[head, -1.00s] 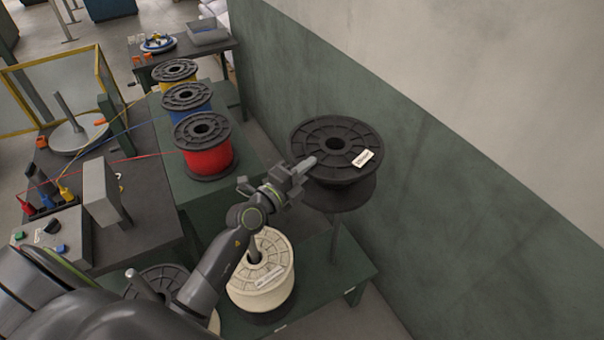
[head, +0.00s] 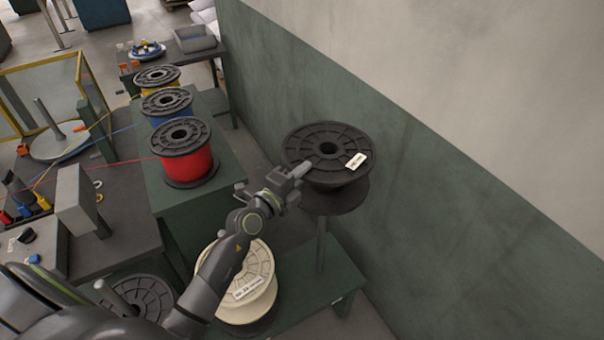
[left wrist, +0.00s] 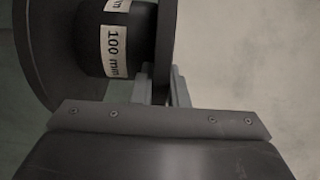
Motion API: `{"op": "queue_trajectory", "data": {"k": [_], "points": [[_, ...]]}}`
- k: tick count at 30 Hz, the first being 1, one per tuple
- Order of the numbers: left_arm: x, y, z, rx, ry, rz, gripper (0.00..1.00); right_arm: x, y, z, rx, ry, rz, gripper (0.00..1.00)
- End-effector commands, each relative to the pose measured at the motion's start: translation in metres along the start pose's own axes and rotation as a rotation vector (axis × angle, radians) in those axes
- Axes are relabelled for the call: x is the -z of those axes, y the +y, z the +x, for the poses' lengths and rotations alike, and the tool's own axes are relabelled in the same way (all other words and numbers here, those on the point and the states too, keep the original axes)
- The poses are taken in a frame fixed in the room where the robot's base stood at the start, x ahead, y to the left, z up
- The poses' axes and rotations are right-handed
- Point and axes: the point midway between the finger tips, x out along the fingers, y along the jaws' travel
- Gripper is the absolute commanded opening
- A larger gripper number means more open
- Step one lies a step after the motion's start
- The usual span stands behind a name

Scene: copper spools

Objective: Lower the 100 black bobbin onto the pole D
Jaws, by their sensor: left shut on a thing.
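The black bobbin (head: 332,150) is held up in the air, its flanges roughly level and a white label on the top flange. My left gripper (head: 297,172) is shut on its left rim in the head view. In the left wrist view the bobbin (left wrist: 125,62) shows a "100 mm" label on its core, with a finger (left wrist: 180,90) beside one flange. A grey pole (head: 321,245) stands on the green bench (head: 318,285) below the bobbin. The bobbin hides its top, and I read no letter D. My right gripper is not in view.
A cream spool (head: 262,268) and a black spool (head: 148,290) stand on the same bench. Red (head: 190,160), blue (head: 167,103) and yellow (head: 158,77) spools stand on another bench. A green and grey wall (head: 440,200) rises close to the bobbin's right.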

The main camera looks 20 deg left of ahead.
Motion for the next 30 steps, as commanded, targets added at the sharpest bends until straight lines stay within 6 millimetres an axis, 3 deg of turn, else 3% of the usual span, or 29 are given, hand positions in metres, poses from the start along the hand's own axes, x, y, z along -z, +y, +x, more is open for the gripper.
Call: {"op": "queue_trajectory", "data": {"k": [9, 30], "points": [[0.0, 0.016, 0.001, 0.007, 0.0, 0.001, 0.0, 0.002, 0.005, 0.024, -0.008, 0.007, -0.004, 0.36], [0.0, 0.056, 0.0, 0.007, -0.001, 0.0, 0.0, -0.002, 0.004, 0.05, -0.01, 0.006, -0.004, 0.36]]}}
